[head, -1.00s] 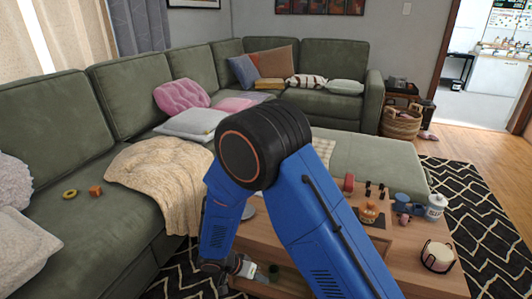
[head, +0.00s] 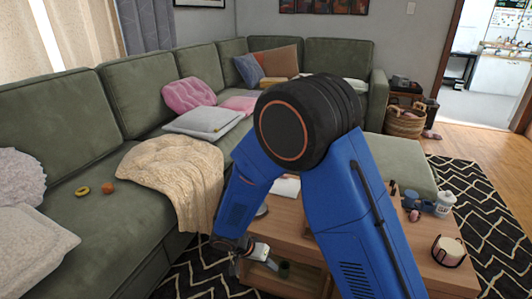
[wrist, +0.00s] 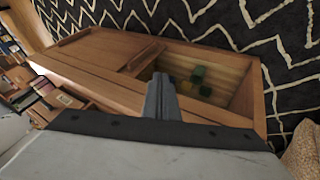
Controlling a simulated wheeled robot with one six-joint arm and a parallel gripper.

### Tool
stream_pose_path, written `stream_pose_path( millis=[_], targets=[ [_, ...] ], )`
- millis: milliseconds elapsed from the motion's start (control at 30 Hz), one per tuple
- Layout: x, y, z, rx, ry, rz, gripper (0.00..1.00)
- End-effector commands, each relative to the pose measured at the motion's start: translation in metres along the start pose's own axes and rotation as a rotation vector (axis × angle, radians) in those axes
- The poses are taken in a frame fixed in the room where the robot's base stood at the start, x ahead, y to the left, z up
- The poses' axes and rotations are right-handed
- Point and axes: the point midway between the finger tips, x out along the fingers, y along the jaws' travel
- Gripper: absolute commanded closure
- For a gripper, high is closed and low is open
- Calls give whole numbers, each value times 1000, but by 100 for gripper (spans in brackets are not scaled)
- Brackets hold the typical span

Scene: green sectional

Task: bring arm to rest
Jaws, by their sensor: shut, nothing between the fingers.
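My blue arm with its black joint (head: 308,122) is bent in the middle of the head view, in front of the sofa and coffee table. Its lower end hangs beside the table's left side. In the wrist view my gripper (wrist: 162,84) is shut and empty, its grey fingers together. It points toward the wooden coffee table (wrist: 95,65). I cannot tell the gap between the fingertips and the table.
A green sectional sofa (head: 60,120) runs along the left and back, with a beige blanket (head: 170,170) on it. The coffee table (head: 405,240) carries a white bottle (head: 446,204) and a candle holder (head: 449,251). Open wood floor (head: 485,150) lies at the right.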

Motion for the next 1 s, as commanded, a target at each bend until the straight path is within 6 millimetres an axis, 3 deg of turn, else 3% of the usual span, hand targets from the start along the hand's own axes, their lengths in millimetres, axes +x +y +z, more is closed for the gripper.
stream_pose_path(
  millis=[167,500,733,1000],
  targets=[
    [-18,33,-26,-9,-37,-26,100],
    [-55,121,-72,-53,-114,-109,100],
    [-75,182,-90,-86,-144,-180,100],
    [-95,252,-97,-126,-155,-273,100]
  ],
)
